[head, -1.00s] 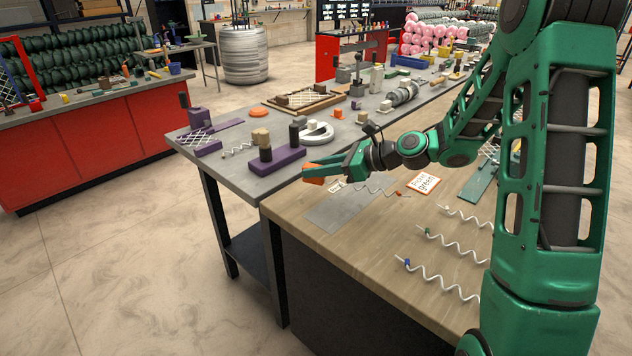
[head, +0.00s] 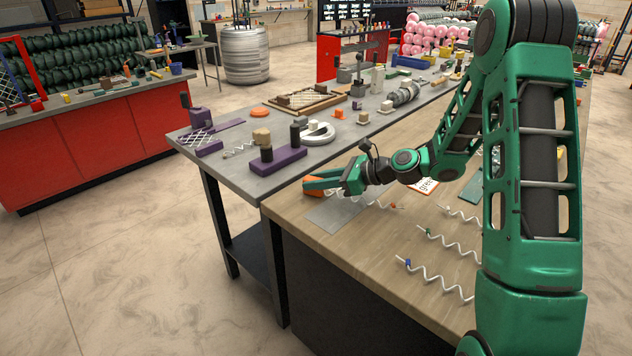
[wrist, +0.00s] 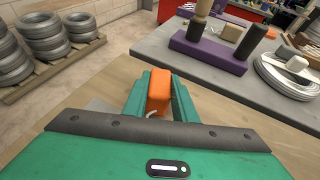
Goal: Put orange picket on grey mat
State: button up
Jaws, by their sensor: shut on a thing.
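The orange picket (head: 397,207) is a pale wavy wire with a small orange tag at its right end. In the wrist view, a short piece of pale wire (wrist: 152,115) shows beside the orange part at my gripper (wrist: 165,95); the rest is hidden. The grey mat (head: 330,217) lies flat at the left end of the wooden table. My gripper and the wire are above its far edge. I cannot tell whether the wire touches the mat.
Wavy wires with a green tag (head: 428,230) and a blue tag (head: 407,262) lie to the right. A purple block with dark pegs (head: 278,161) and a white coil (head: 318,134) stand on the grey table behind. A sign (head: 426,186) is partly hidden by my arm.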

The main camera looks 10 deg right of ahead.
jog(key=o, duration=1.1)
jog(key=v, duration=1.2)
jog(key=shift+r, duration=0.1)
